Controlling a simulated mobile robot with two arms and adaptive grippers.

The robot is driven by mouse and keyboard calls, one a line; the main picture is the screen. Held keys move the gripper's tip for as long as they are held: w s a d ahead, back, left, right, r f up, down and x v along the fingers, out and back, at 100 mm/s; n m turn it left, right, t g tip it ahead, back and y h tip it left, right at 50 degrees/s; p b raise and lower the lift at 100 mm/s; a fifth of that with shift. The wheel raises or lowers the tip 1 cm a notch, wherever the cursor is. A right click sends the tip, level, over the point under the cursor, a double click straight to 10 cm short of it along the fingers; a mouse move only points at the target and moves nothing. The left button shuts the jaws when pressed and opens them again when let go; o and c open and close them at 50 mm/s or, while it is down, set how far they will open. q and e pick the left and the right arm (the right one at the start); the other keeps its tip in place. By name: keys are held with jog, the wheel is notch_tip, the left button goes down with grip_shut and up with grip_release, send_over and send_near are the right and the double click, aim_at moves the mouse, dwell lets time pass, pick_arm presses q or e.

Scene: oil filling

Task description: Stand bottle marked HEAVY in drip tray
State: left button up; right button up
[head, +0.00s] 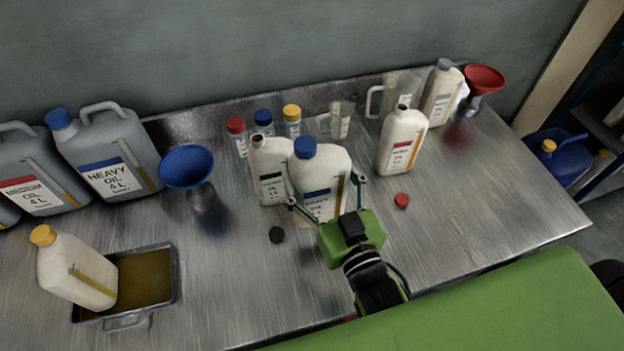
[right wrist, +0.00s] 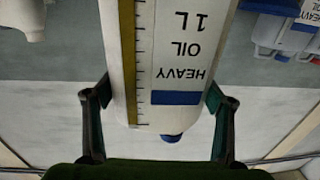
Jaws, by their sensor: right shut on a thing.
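The bottle marked HEAVY (head: 317,172) is white with a blue cap and blue label band; HEAVY OIL 1L reads upside down on it in the right wrist view (right wrist: 185,50). My right gripper (head: 327,192) is shut on this bottle, its fingers on either side in the right wrist view (right wrist: 155,105). The bottle looks upright; I cannot tell whether its base touches the bench. The metal drip tray (head: 174,275) lies at the front left with brown oil in it. A white yellow-capped bottle (head: 78,270) stands in its left part. My left gripper is not in view.
An uncapped white bottle (head: 268,165) stands close left of the held one. A black cap (head: 276,234) and red cap (head: 401,200) lie on the bench. A blue funnel (head: 187,167) and grey HEAVY 4L can (head: 105,155) stand behind the tray. The tray's right part is free.

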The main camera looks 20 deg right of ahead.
jog(key=w+d+f+b, duration=0.1)
jog(key=w+f+b, duration=0.7)
jog(key=f+b, duration=0.2)
jog(key=shift+d+b, duration=0.25)
jog(key=shift+b, duration=0.1)
jog(key=o, duration=1.7)
jog(key=shift+f, duration=0.3)
jog(key=o, duration=0.3)
jog(key=shift+r, duration=0.1)
